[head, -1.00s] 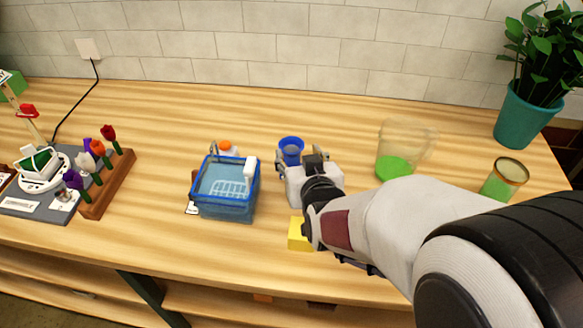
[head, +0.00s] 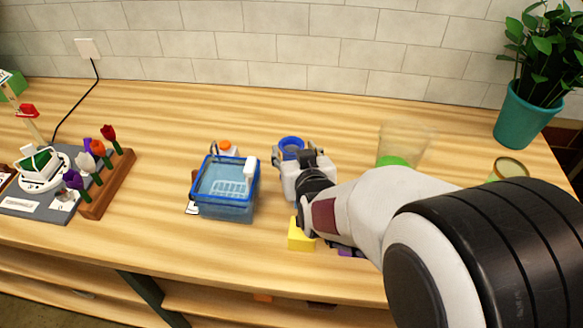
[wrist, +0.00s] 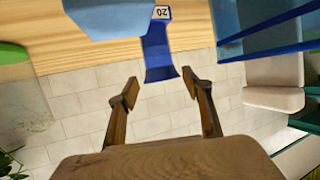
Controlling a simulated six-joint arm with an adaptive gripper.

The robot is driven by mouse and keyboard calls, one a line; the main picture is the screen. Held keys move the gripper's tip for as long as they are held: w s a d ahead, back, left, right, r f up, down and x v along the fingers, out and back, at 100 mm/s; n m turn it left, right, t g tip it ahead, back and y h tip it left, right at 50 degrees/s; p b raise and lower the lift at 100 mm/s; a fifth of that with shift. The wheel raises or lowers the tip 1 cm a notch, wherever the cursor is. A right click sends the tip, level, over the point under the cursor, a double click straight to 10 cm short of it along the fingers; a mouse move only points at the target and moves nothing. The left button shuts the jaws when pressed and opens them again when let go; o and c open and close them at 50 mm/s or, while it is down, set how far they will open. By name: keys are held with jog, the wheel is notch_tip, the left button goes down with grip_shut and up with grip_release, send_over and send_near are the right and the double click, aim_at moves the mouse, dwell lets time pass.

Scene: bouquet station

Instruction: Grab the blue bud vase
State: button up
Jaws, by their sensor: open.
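The blue bud vase (head: 291,143) stands upright on the wooden counter in the head view, right of the blue-rimmed tank. In the wrist view the vase (wrist: 158,52) is a dark blue shape with a flared end, and a small tag reading 20 shows by it. My gripper (head: 292,155) is open, with its fingers spread to either side of the vase. In the wrist view the gripper (wrist: 160,80) has the vase's flared end lined up with the gap between its fingertips. No grip shows, and the lower vase is partly hidden by my gripper in the head view.
A blue-rimmed clear tank (head: 226,188) stands close to the left. A yellow block (head: 300,236) lies nearer the front edge. A clear cup with green contents (head: 398,145) stands to the right. A wooden flower rack (head: 108,184) is far left.

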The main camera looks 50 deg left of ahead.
aim_at(290, 144)
jog(key=shift+x, duration=1.75)
jog(key=shift+s, duration=0.1)
grip_shut()
